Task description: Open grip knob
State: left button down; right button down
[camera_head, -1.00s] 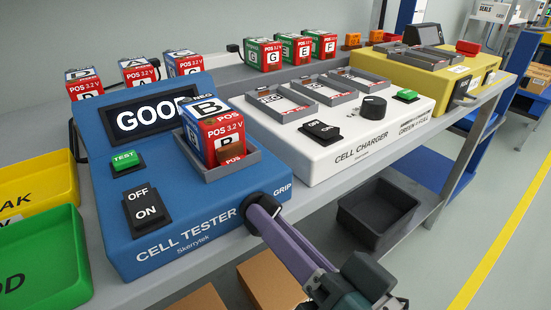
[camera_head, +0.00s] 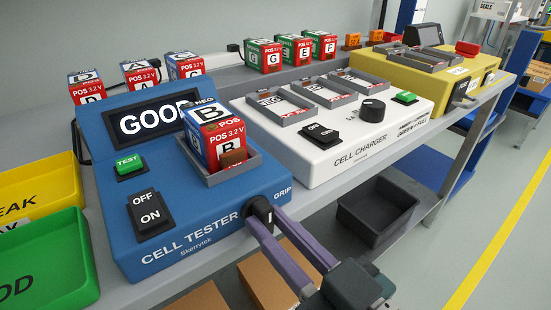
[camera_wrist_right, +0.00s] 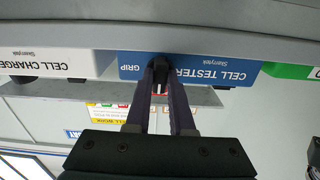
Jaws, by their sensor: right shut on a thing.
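The grip knob (camera_head: 261,209) is a black round knob at the front right corner of the blue cell tester (camera_head: 190,232), beside the word GRIP. My right gripper (camera_head: 265,217) is shut on it, with its purple fingers on either side. In the right wrist view the fingers (camera_wrist_right: 158,74) close around the dark knob (camera_wrist_right: 156,62) at the tester's front face. Cell B (camera_head: 215,137) stands in the grey tray on the tester, with a small brown block at its front. The tester's screen (camera_head: 150,120) reads GOOD. My left gripper is out of view.
A white cell charger (camera_head: 345,145) stands right of the tester, with a yellow device (camera_head: 455,75) beyond. Green (camera_head: 45,260) and yellow (camera_head: 40,190) bins sit at left. Several cells line the back. A dark bin (camera_head: 375,215) is below the bench edge.

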jog(key=shift+n, duration=0.3)
jog(key=c, duration=1.1)
grip_release()
jog(key=shift+o, duration=0.2)
jog(key=p+v, duration=0.1)
jog(key=v, duration=0.9)
jog(key=shift+w+r+p, duration=0.1)
jog(key=shift+p, duration=0.25)
